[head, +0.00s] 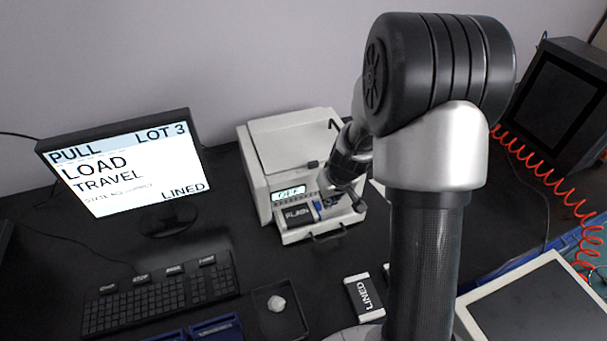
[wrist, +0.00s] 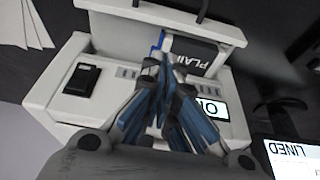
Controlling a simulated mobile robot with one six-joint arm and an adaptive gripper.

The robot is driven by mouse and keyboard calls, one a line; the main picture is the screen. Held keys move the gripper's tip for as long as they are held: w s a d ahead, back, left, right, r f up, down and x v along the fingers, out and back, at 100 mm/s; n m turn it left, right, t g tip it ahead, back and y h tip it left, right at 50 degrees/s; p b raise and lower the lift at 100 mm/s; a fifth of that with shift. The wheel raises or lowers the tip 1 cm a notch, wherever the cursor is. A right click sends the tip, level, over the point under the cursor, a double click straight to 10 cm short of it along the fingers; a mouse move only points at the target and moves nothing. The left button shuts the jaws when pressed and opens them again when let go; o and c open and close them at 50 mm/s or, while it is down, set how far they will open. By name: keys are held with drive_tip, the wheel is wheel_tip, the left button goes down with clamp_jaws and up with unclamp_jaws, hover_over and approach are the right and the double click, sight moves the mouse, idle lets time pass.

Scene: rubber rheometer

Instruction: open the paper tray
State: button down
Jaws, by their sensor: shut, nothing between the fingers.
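The white machine (head: 290,150) stands on the dark bench, and its paper tray (head: 290,238) projects from the front below the small display. A black-and-white pack marked PLAIN (head: 299,215) lies in the tray; it also shows in the wrist view (wrist: 195,54). The tray's dark handle (head: 327,235) is on its front face. My gripper (head: 325,206) is over the tray, behind the handle. In the wrist view my gripper (wrist: 161,80) has its blue-grey fingers together and empty, pointing toward the tray beside the pack. Whether the fingertips touch the tray cannot be told.
A monitor (head: 125,165) and keyboard (head: 160,300) stand at left. A shallow black dish (head: 280,318) with a pale lump and a pack marked LINED (head: 364,297) lie in front of the machine. A red coiled hose (head: 535,170) is at right.

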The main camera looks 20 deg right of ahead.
sight(320, 216)
drive_tip(key=b+x, duration=0.1)
drive_tip(key=x, duration=0.2)
drive_tip(key=b+x, duration=0.1)
drive_tip(key=x, duration=0.2)
drive_tip(key=b+x, duration=0.2)
drive_tip(key=x, duration=0.1)
drive_tip(key=shift+s+f, duration=0.2)
drive_tip(key=shift+f, duration=0.25)
drive_tip(key=shift+s, duration=0.1)
